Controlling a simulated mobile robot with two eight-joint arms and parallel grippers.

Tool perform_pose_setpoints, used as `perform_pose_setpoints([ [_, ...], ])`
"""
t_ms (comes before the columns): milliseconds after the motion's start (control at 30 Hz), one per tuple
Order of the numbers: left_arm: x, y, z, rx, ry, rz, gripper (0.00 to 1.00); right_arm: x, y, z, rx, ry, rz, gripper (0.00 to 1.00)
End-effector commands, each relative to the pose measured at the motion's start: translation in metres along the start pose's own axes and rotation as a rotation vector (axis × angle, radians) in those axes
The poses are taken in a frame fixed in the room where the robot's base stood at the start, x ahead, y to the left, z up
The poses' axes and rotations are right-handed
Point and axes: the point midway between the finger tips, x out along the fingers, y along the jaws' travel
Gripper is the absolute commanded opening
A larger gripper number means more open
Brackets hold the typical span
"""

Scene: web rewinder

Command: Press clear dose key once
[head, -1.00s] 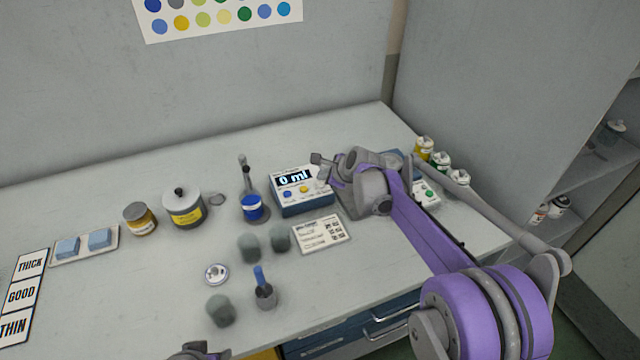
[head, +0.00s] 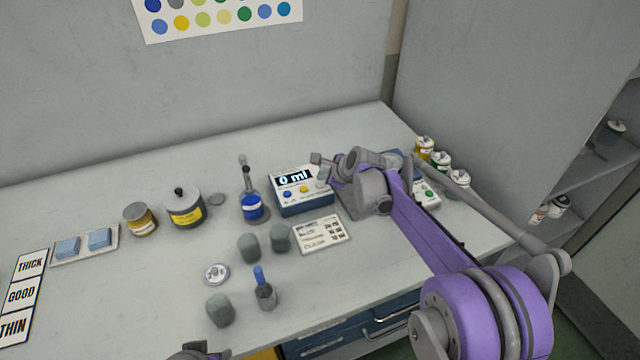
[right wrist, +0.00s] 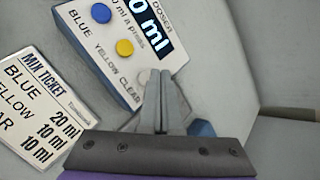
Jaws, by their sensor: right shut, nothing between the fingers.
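The doser (head: 305,207) is a blue box with a light sloping top at the back of the bench. Its display (head: 294,178) reads 0 ml. A blue key, a yellow key and a clear key run along its front, labelled in the right wrist view. The pale clear key (right wrist: 142,78) is partly hidden by my right gripper (right wrist: 160,76). The gripper is shut and empty, with its fingertips right at that key; I cannot tell whether they touch it. A grey part at the bottom edge of the head view (head: 200,350) seems to belong to my left arm; its jaws are not clear.
A mix ticket (head: 322,231) lies in front of the doser. Several small cans (head: 441,160) stand to the right, beyond my arm. The bench's far left back is clear.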

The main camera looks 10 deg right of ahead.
Motion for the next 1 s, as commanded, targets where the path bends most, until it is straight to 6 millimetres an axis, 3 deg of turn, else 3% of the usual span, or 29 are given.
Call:
perform_pose_setpoints([
  [1000, 0.0070, 0.0000, 0.0043, 0.000, -0.003, 0.000, 0.50, 0.0088, 0.0064, -0.0064, 0.000, 0.000, 0.000, 0.00],
])
